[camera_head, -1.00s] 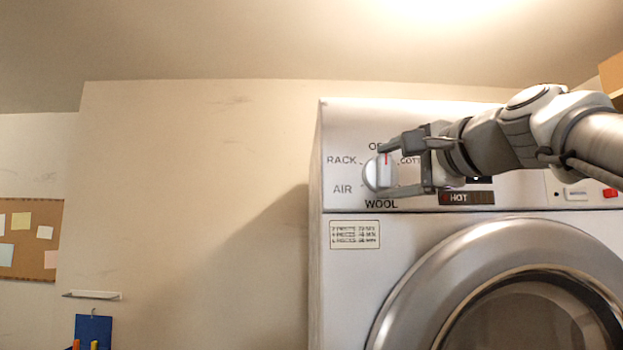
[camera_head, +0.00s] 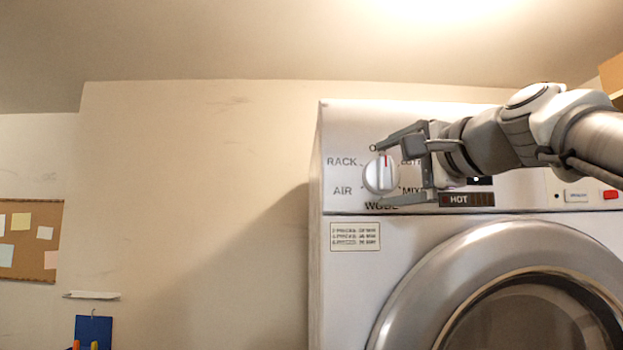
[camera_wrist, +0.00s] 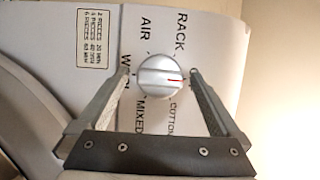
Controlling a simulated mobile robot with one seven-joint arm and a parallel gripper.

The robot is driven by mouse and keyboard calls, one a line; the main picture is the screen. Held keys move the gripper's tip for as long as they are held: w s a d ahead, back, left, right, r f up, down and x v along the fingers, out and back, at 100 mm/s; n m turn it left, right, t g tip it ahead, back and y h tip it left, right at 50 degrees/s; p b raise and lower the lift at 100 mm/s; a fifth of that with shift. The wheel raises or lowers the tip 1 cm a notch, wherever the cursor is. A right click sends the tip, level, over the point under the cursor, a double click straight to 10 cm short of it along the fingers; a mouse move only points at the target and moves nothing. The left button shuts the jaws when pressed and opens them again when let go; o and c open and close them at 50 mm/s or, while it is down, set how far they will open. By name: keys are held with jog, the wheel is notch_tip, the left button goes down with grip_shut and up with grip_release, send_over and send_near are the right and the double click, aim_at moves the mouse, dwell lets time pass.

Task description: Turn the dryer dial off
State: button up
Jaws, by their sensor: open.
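The dryer dial (camera_head: 380,175) is a round silver knob with a red pointer line, on the dryer's upper front panel. In the wrist view the dial (camera_wrist: 159,77) sits between the two spread fingertips of my gripper (camera_wrist: 160,73), with a gap on each side. The red line there points right.
The dryer (camera_head: 345,280) has a round door (camera_head: 400,300) below the panel. Labels RACK, AIR, WOOL and MIXED ring the dial. A dark HOT display (camera_head: 467,199) and a red button (camera_head: 610,195) lie to the right. Bare wall is left of the dryer.

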jog(key=b+v, duration=0.2)
jog(key=v, duration=1.5)
jog(key=shift+s+b, duration=0.2)
jog(key=shift+b, duration=0.2)
jog(key=w+a+f+n+g+h, duration=0.2)
jog(key=a+f+n+g, duration=0.1)
jog(key=f, duration=1)
jog(key=w+a+f+n+g+h, duration=0.1)
jog(key=a+f+n+g, duration=0.15)
jog(key=f, duration=1.15)
jog(key=s+f+n+g+h, duration=0.2)
jog(key=s+f+n, duration=0.2)
jog(key=f, duration=0.8)
jog(key=s+a+f+n+g+h, duration=0.1)
jog(key=s+f+n+g+h, duration=0.1)
jog(key=f, duration=1.1)
jog(key=shift+s+a+n+g, duration=0.25)
jog(key=shift+s+n+g, duration=0.5)
jog(key=shift+s+n, duration=0.2)
jog(key=shift+d, duration=0.1)
